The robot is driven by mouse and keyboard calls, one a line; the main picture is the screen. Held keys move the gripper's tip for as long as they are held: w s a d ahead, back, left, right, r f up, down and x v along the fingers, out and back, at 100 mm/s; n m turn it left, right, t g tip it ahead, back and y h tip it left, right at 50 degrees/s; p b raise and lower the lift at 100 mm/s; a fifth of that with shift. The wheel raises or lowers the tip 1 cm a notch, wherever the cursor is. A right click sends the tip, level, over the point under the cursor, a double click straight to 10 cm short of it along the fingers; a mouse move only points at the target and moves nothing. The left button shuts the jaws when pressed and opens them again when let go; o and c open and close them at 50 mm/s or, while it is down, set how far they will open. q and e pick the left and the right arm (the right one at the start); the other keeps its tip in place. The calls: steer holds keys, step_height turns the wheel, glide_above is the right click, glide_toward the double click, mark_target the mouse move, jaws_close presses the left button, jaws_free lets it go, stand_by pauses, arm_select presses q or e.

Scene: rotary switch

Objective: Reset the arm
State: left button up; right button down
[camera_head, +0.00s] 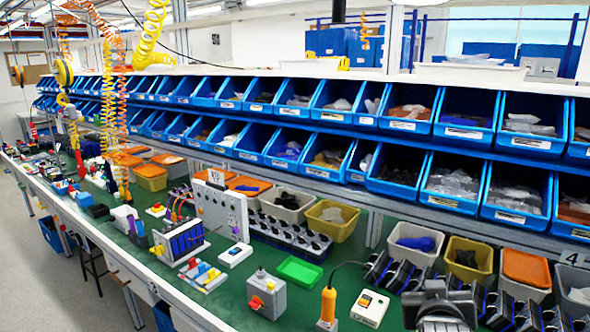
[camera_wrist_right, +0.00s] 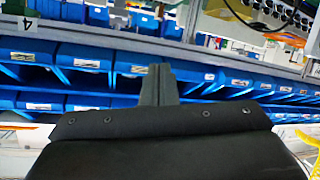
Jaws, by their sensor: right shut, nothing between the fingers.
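The rotary switch (camera_head: 278,298) is a grey box with a red and yellow knob on its left face, standing on the green bench top at the front in the head view. The knob's exact setting is too small to read. Part of my dark right arm shows at the bottom right of the head view, well to the right of the switch and apart from it. In the right wrist view my right gripper (camera_wrist_right: 158,84) has its fingers together, empty, in front of blue bins. The switch does not show in the wrist view. My left gripper is not in view.
An orange-handled tool (camera_head: 328,304), a white button box (camera_head: 369,308) and a green tray (camera_head: 300,271) stand near the switch. Racks of blue bins (camera_head: 398,170) line the back. Yellow and white bins (camera_head: 468,259) stand behind my right arm. Green bench top is free left of the switch.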

steer(key=s+d+f+g+y, duration=0.1)
steer(key=s+d+f+g, duration=0.1)
steer(key=s+f, duration=0.5)
steer(key=s+d+f+g+y, duration=0.1)
steer(key=s+d+f+g, duration=0.1)
steer(key=s+f, duration=0.5)
steer(key=s+f+g+y, duration=0.1)
steer(key=s+f+g, duration=0.2)
steer(key=s+f, duration=0.45)
steer(key=s+f+g+y, duration=0.1)
steer(key=s+f+g, duration=0.3)
steer(key=s, duration=0.6)
steer(key=s+a+f+x, duration=0.1)
steer(key=s+x, duration=0.1)
steer(key=x, duration=1.1)
steer(key=s+x, duration=0.3)
steer(key=x, duration=0.9)
steer(key=s+a+f+g, duration=0.1)
steer(key=s+f, duration=1.3)
steer(key=f, duration=0.1)
steer(key=shift+s+a+f+n, duration=0.15)
steer(key=shift+s+a+n, duration=0.05)
steer(key=shift+s+n, duration=0.2)
